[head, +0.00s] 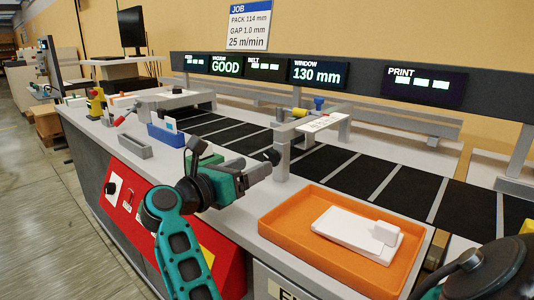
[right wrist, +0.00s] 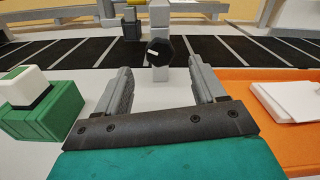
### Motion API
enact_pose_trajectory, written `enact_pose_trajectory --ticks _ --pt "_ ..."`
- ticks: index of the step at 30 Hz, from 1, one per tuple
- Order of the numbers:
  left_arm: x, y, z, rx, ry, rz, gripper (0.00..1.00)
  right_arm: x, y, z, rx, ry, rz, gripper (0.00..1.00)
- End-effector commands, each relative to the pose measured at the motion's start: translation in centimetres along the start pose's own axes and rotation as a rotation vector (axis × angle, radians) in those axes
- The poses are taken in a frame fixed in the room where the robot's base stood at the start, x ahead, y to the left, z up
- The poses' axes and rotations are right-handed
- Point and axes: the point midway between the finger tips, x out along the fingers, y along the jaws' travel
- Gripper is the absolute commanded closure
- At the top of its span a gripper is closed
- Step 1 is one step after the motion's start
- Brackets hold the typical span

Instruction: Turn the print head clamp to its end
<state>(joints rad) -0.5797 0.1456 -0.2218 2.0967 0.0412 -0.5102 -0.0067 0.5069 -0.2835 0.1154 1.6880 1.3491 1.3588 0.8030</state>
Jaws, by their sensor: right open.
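The print head clamp appears to be the black knob (head: 271,156) on a grey post (head: 283,150) beside the belt. In the right wrist view the knob (right wrist: 158,51) shows a short white mark lying almost level, left of its middle. My right gripper (head: 260,171) is open and points at the knob. In the right wrist view its fingers (right wrist: 160,82) stand either side of the knob's line, with the knob just beyond the tips; I see no contact. My left gripper is not in view.
An orange tray (head: 280,228) with white items stands right of my gripper. A green block with a white top (right wrist: 32,95) is close on the left. A blue bin (head: 166,136) stands farther left. The black belt (head: 390,190) runs behind the post.

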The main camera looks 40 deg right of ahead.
Motion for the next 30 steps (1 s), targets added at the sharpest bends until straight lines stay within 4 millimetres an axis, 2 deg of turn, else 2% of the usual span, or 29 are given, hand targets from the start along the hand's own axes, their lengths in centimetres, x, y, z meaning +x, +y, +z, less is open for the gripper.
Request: enact_pose_trajectory --ticks 3,9,14,22,30 --pt "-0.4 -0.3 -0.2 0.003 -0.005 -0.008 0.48 2.5 -0.1 0.3 -0.003 -0.003 -0.002 0.30" --pt "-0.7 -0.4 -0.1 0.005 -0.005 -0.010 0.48 5.2 0.0 0.1 -0.002 -0.003 0.000 0.30" --pt "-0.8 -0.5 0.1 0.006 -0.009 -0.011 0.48 6.0 0.0 0.0 -0.001 -0.002 0.000 0.30" --pt "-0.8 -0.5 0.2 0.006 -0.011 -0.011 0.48 6.1 0.0 0.0 -0.001 -0.002 0.001 0.30" --pt "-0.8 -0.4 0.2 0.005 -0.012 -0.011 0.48 6.1 0.0 0.0 -0.002 -0.002 0.001 0.56"
